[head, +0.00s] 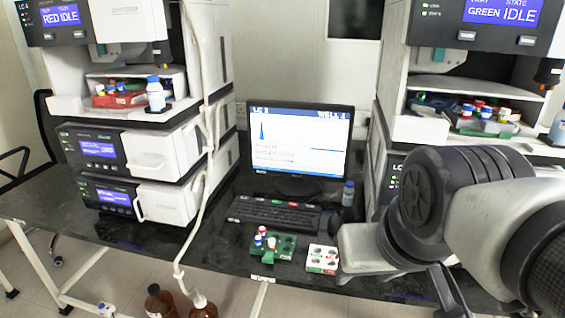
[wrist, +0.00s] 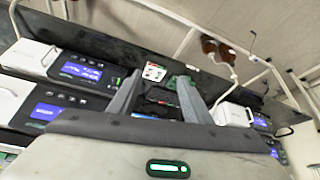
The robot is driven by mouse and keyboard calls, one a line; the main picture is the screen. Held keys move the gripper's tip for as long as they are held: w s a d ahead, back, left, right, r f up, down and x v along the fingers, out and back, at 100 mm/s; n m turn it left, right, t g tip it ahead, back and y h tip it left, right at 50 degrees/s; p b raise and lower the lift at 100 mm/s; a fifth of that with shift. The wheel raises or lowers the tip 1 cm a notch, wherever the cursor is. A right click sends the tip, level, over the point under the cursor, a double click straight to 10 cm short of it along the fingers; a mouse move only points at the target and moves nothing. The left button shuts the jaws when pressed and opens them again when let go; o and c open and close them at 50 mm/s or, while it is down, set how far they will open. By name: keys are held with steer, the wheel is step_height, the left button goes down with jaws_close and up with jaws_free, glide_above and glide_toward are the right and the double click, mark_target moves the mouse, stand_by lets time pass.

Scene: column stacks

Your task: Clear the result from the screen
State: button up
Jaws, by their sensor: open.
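The screen (head: 300,145) stands on the dark bench between two instrument stacks. It is lit, with "LC 3" at top left, "WELL 1" at top right, a blue peak, and a line of red text too small to read surely. A black keyboard (head: 275,213) lies in front of it. In the wrist view my gripper (wrist: 159,76) is open, its two grey fingers apart with nothing gripped. The dark keyboard (wrist: 157,97) shows partly between them. In the head view my arm covers the right front of the bench, and the fingertips cannot be made out.
A green vial rack (head: 285,246) with several vials and a white rack (head: 321,259) sit before the keyboard. A small bottle (head: 348,193) stands right of the screen. Instrument stacks flank both sides. A pale tube hangs at left, and brown bottles (head: 160,302) stand below the bench edge.

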jaws_close()
stand_by(1.8)
